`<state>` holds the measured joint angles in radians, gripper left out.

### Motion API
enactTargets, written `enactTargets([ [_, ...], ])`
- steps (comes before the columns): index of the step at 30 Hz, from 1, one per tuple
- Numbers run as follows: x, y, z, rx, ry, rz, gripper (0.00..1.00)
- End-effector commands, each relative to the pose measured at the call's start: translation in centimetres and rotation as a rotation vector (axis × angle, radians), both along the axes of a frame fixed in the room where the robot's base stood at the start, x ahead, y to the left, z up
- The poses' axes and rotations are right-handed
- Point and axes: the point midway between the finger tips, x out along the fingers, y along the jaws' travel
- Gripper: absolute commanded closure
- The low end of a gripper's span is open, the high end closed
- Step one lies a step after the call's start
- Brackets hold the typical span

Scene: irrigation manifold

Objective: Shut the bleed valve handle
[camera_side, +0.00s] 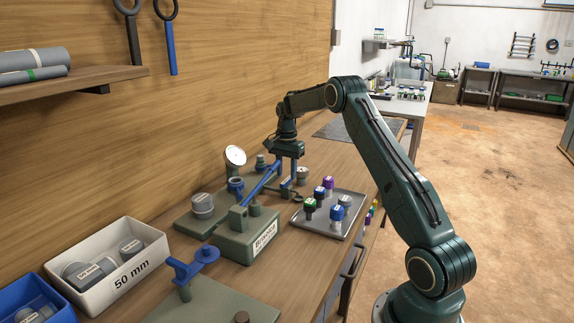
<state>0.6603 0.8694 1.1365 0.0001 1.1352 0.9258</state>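A long blue bar (259,187), which looks like a lever handle, runs from the dark green labelled block (233,247) up towards my gripper. I cannot read the block's label clearly, so I cannot confirm this is the bleed valve handle. My gripper (291,178) points down at the bar's far end, close to it. Its fingers are small and partly hidden, and I cannot tell whether they touch or grip the bar. A second blue lever with a round end (193,262) stands on the nearer green plate.
A round white gauge (235,156) stands behind the bar. A grey tray (323,229) with several coloured-capped fittings lies to the right. A white "50 mm" bin (140,268) and a blue bin (18,291) stand at the left. A shelf (90,85) overhangs the upper left.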

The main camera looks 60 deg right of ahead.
Motion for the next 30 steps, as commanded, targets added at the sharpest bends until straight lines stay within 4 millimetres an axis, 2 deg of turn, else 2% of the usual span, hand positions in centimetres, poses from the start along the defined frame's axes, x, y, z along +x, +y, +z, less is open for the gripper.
enactTargets([
  [12, 0.0, 0.0, 7.0, -0.003, -0.003, -0.001, 0.64],
  [18, 0.0, 0.0, 9.8, -0.003, -0.003, -0.001, 0.64],
  [24, 0.0, 0.0, 11.3, -0.001, -0.001, -0.001, 0.64],
  [30, 0.0, 0.0, 11.6, -0.001, -0.001, -0.001, 0.64],
])
